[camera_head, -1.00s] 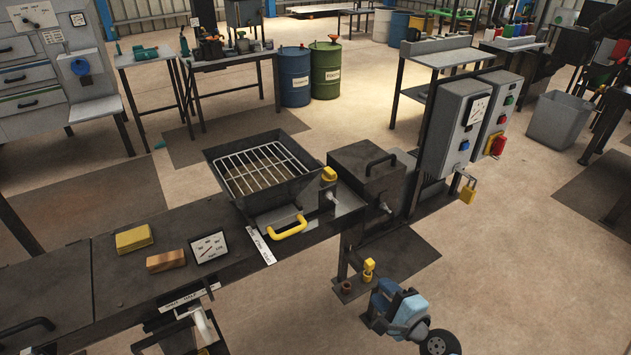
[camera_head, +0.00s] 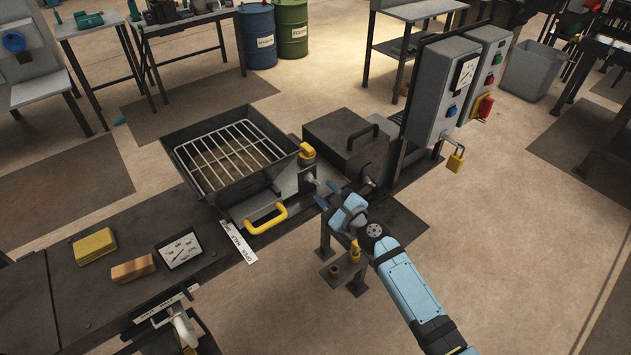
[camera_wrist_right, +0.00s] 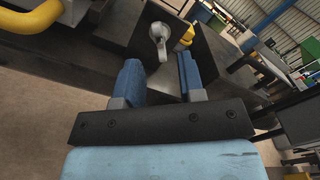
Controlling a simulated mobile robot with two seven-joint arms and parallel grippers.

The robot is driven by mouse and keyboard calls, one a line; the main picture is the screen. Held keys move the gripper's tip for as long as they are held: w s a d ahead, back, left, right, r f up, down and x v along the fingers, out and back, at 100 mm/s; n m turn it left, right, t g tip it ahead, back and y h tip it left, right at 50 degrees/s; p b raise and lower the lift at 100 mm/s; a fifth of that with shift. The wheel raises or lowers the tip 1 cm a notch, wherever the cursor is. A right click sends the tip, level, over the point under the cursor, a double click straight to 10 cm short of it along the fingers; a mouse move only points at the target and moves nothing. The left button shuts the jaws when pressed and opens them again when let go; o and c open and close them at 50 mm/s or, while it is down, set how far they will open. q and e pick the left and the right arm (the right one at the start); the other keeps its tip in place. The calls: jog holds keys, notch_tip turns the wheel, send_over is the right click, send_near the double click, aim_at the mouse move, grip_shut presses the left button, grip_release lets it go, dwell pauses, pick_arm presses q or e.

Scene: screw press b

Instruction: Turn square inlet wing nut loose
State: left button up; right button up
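The grey wing nut (camera_head: 311,179) shows small in the head view, on the side of the square inlet (camera_head: 185,135) with the wire grate, just below a yellow knob (camera_head: 307,151). In the right wrist view the wing nut (camera_wrist_right: 160,38) sits on a dark plate, one wing pointing down, straight ahead between the fingers. My right gripper (camera_head: 326,195) is open, its blue fingertips a little to the lower right of the nut. The gap between the fingers (camera_wrist_right: 158,76) looks empty, and they appear short of the nut. My left gripper is out of view.
A yellow handle (camera_head: 265,221) stands out at the inlet's front. A dark box with a lid handle (camera_head: 345,140) is close behind my right gripper. A grey control cabinet (camera_head: 440,90) with a padlock stands further right.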

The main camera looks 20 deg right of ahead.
aim_at(316, 184)
jog(key=x, duration=0.5)
grip_shut()
